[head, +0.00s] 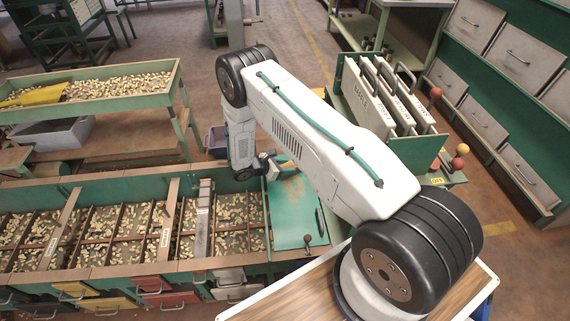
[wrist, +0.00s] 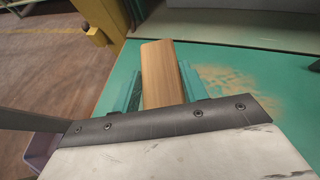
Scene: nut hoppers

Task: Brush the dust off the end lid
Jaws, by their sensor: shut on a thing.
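The end lid (head: 296,232) is a green panel at the right end of the long hopper bench. It fills much of the wrist view (wrist: 240,125). A tan dust patch (wrist: 235,85) lies on it, right of the wooden block in that view. My gripper (head: 271,163) is over the lid's far left part. Its teal fingers (wrist: 160,88) are shut on the brush, whose wooden block (wrist: 158,70) shows between them. The bristles are hidden, so I cannot tell whether they touch the lid.
Bins of nuts (head: 135,220) run left of the lid. A knobbed lever (head: 308,240) stands at its near edge. A rack of pale upright boards (head: 390,95) is right of my arm. A nut tray (head: 95,90) stands at the back left. Open floor lies behind.

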